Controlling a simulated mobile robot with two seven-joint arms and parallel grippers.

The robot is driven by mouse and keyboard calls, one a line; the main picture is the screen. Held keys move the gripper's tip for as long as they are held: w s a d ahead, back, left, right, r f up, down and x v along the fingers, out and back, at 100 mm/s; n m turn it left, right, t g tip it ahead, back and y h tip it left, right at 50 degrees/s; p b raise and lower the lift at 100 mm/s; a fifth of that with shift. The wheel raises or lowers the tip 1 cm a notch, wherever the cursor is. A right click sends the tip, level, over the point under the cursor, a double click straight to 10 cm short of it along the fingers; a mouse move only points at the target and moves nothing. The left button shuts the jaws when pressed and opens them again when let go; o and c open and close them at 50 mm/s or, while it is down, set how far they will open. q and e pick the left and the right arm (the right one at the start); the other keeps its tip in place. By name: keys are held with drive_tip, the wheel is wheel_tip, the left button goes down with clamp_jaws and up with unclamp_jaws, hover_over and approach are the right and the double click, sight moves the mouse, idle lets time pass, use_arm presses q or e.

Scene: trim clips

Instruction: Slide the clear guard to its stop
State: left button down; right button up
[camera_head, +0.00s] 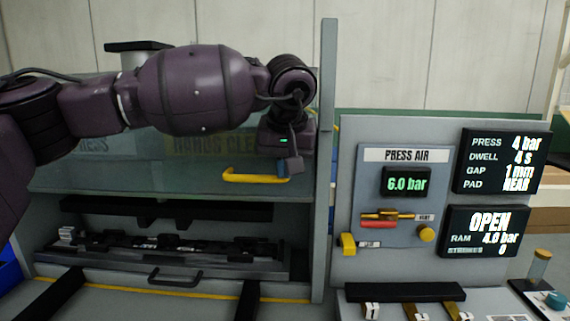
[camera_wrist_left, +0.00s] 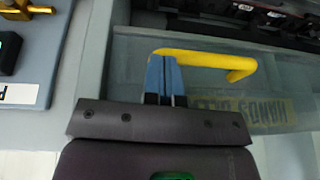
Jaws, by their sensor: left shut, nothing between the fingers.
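The clear guard (camera_head: 110,178) is a see-through pane across the front of the press. Its lower edge hangs above the tooling, leaving an open gap below. Its yellow handle (camera_head: 250,178) is at the pane's right side; it also shows in the left wrist view (camera_wrist_left: 215,60). My left gripper (camera_head: 285,168) is at the handle's right end. Its blue fingers (camera_wrist_left: 164,78) are shut together with nothing between them, and their tips overlap the handle's end in the wrist view. I cannot tell whether they touch it. My right gripper is not in view.
A grey press post (camera_head: 326,220) stands just right of the handle. A control panel (camera_head: 385,250) with PRESS AIR gauge and displays is further right. Dark tooling with a handled tray (camera_head: 175,280) lies below the guard. Numbered levers (camera_head: 415,310) stand at front right.

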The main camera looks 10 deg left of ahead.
use_arm(q)
wheel_tip(320, 180, down, 21)
drive_tip(key=b, duration=0.4)
drive_tip(key=shift+r, duration=0.2)
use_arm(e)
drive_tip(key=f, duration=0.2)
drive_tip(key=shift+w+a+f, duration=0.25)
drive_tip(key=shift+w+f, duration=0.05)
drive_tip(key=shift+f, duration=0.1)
use_arm(q)
drive_tip(key=shift+f, duration=0.1)
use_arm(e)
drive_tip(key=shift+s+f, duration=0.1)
use_arm(q)
drive_tip(key=shift+s, duration=0.1)
